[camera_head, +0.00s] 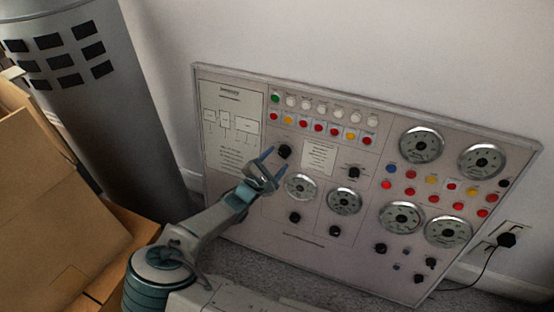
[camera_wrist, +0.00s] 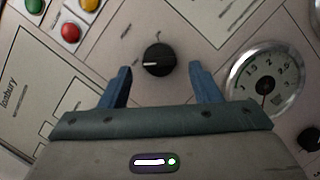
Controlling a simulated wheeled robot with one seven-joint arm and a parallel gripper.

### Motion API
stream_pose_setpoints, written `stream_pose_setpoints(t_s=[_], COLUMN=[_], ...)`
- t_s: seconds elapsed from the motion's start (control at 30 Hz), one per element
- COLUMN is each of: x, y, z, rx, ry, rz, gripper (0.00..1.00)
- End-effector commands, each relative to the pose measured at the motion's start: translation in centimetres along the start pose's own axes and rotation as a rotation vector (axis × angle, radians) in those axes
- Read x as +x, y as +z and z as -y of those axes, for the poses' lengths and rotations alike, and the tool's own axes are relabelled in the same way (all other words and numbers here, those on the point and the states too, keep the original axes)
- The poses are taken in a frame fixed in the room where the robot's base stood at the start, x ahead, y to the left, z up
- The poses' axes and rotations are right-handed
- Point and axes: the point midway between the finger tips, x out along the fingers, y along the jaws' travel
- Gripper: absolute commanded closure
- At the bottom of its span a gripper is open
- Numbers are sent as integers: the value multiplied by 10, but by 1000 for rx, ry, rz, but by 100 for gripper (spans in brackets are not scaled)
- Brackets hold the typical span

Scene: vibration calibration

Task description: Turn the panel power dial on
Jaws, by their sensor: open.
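The control panel (camera_head: 285,222) leans against the wall, with several black dials, gauges and coloured buttons. A black dial (camera_head: 285,151) sits on its upper left part, beside my gripper (camera_head: 271,156). In the wrist view this dial (camera_wrist: 159,59) has a white pointer line turned to the left. My gripper (camera_wrist: 160,82) is open, its two blue fingers on either side of the dial and a little below it in that picture. Nothing is held. I cannot tell whether the fingers touch the dial or the panel.
A round gauge (camera_wrist: 266,82) lies right of the fingers, and red (camera_wrist: 71,32) and green (camera_wrist: 35,5) buttons lie upper left. Cardboard boxes (camera_head: 55,200) and a grey cylinder (camera_head: 100,120) stand left. A plug (camera_head: 506,239) with a cable is at the wall, right.

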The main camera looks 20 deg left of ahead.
Motion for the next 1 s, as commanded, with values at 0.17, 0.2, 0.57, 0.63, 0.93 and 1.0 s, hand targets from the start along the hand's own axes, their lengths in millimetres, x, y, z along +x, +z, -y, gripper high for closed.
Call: stream_pose_setpoints(t_s=[0.17,0.2,0.57,0.63,0.93,1.0], x=[15,16,17,17,16,16], y=[0,0,0,0,-1,-1], z=[0,0,0,0,-2,-2], rx=[0,-1,0,0,19,39], ry=[0,0,0,0,-4,-10], rz=[0,0,0,0,-2,-3], gripper=[43,43,65,85,87,87])
